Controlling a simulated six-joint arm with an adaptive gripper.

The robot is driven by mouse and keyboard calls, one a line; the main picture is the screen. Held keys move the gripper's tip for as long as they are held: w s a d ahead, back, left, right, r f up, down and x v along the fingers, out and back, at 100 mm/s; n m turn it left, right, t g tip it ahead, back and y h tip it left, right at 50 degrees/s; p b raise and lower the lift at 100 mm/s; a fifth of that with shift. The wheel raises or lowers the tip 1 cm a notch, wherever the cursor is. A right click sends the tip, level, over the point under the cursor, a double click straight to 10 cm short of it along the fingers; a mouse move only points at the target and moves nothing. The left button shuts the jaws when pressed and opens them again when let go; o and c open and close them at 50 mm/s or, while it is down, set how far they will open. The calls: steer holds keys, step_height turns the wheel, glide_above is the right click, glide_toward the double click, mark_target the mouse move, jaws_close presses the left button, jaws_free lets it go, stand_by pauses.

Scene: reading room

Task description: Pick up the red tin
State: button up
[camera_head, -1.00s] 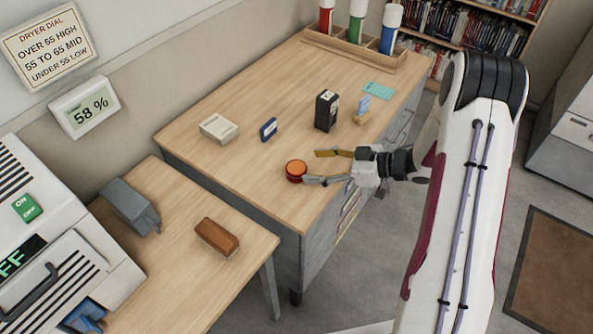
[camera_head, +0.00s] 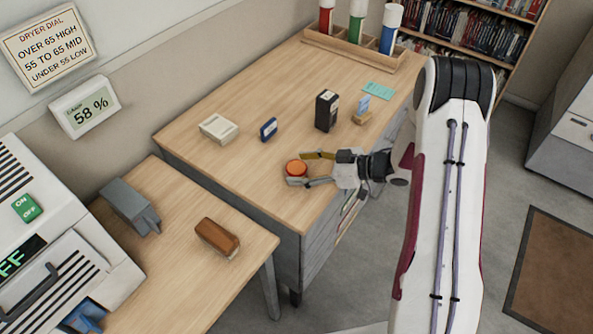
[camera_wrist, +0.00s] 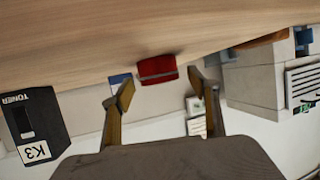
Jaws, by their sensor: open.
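The red tin (camera_head: 296,168) is a small round tin lying on the wooden desk (camera_head: 240,180) near its front edge. It also shows in the wrist view (camera_wrist: 158,69), where its side is red with a dark band and it lies ahead of the fingertips, between their lines. My gripper (camera_head: 313,168) is open, with its two fingers pointing left toward the tin.
A black toner box (camera_head: 326,110) stands behind my gripper. A blue box (camera_head: 268,129) and a pale box (camera_head: 219,128) stand farther back left. A lower table (camera_head: 180,285) at left holds a brown brush (camera_head: 217,237). The desk around the tin is clear.

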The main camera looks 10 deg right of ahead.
steer(key=shift+x, duration=0.9)
steer(key=shift+c, duration=0.2)
steer(key=shift+r, duration=0.1)
steer(key=c, duration=1.2)
